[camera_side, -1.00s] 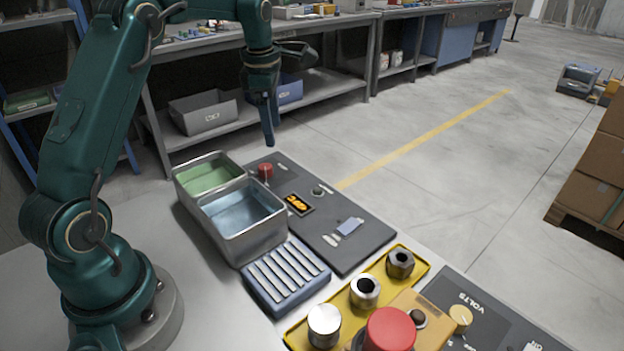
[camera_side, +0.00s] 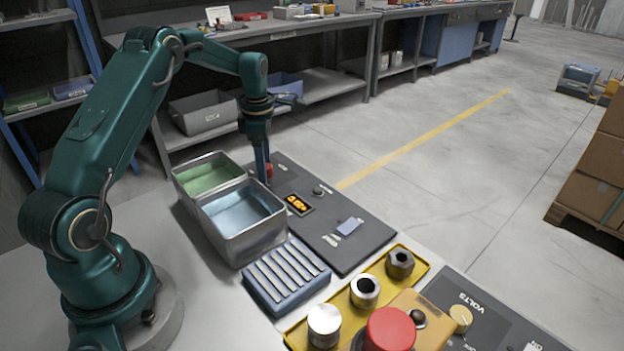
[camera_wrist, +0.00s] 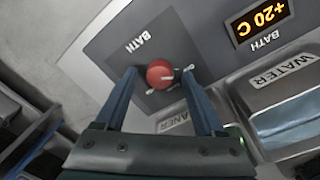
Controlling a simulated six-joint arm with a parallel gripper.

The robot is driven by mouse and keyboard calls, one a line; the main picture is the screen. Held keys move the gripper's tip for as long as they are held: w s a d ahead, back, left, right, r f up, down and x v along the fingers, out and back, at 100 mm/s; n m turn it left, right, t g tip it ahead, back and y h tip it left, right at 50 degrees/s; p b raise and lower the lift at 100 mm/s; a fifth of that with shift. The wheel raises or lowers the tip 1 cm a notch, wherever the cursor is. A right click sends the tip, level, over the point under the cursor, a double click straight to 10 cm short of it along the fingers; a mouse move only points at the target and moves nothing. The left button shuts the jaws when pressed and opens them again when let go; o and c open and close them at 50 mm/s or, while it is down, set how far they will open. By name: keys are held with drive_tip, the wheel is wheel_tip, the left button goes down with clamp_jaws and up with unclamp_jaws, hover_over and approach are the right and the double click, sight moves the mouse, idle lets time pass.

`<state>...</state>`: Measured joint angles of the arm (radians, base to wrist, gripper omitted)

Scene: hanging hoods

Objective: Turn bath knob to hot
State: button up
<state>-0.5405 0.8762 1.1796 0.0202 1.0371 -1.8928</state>
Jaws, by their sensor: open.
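The bath knob is round and red. In the wrist view the bath knob (camera_wrist: 160,74) sits on a dark square plate marked BATH. My gripper (camera_wrist: 159,73) is open, with one finger to the left of the knob and one to the right. Contact with either finger cannot be told. In the side view my gripper (camera_side: 263,179) points straight down and hides much of the knob (camera_side: 270,171). The bath display (camera_wrist: 262,20) reads +20 C in orange. The hot mark cannot be read.
Two open metal tanks stand beside the panel: a green one (camera_side: 206,173) close to my gripper and a blue one (camera_side: 243,213).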

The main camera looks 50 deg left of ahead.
clamp_jaws()
drive_tip(key=shift+m, duration=0.3)
drive_tip(key=m, duration=1.1)
drive_tip(key=shift+m+h, duration=0.3)
drive_tip(key=shift+m, duration=0.1)
drive_tip(key=m, duration=0.6)
drive_tip(key=shift+w+r, duration=0.1)
drive_tip(key=m, duration=0.5)
drive_tip(key=shift+m, duration=0.4)
